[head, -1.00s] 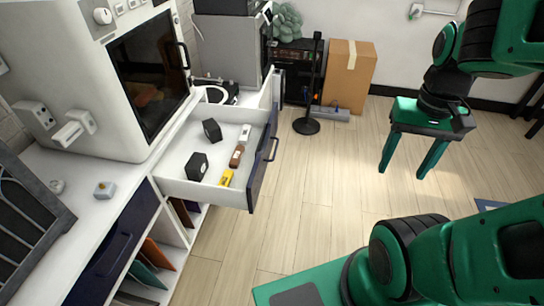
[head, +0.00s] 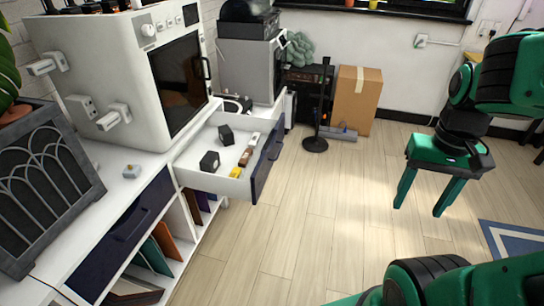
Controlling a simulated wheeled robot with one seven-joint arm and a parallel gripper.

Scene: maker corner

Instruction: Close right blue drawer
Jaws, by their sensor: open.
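The right blue drawer (head: 268,160) stands pulled out of the white cabinet, with its dark blue front and handle facing the room. Inside its white tray lie two black blocks, a yellow item (head: 235,173), a brown item and a white item. My gripper (head: 422,199) hangs at the right in the head view, its two green fingers spread apart and pointing down. It is empty and well to the right of the drawer, over open floor. The left blue drawer (head: 125,235) is shut in the cabinet at the lower left.
A white oven-like machine (head: 150,75) stands on the counter above the drawers. A black stand (head: 318,115) and a cardboard box (head: 354,100) are beyond the open drawer. The wooden floor between drawer and gripper is clear.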

